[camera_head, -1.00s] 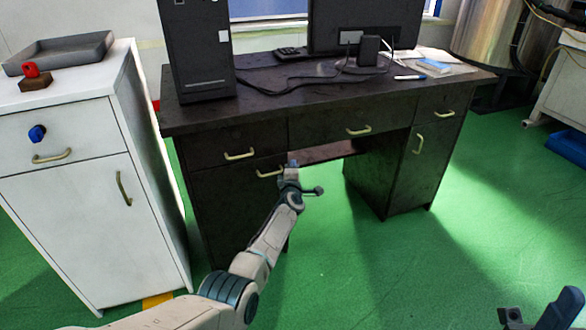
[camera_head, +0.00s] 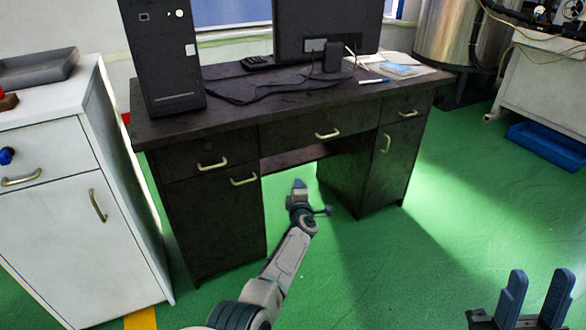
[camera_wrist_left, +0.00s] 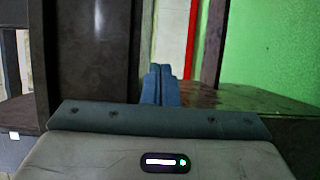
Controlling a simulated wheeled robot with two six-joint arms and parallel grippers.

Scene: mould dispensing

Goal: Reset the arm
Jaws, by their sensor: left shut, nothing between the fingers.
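My left arm reaches in from the bottom of the head view toward the dark desk (camera_head: 230,120). Its gripper (camera_head: 299,186) is in front of the desk's open knee space and looks apart from the desk. In the left wrist view the blue fingers (camera_wrist_left: 158,86) are together with nothing between them. My right gripper (camera_head: 533,296) is at the lower right of the head view, over the green floor. Its two blue fingers are upright, apart and empty.
A white cabinet (camera_head: 75,190) stands left of the desk, with a grey tray (camera_head: 38,70) on top. A black computer tower (camera_head: 165,60) and a monitor (camera_head: 325,30) stand on the desk. A blue bin (camera_head: 548,145) is at the far right.

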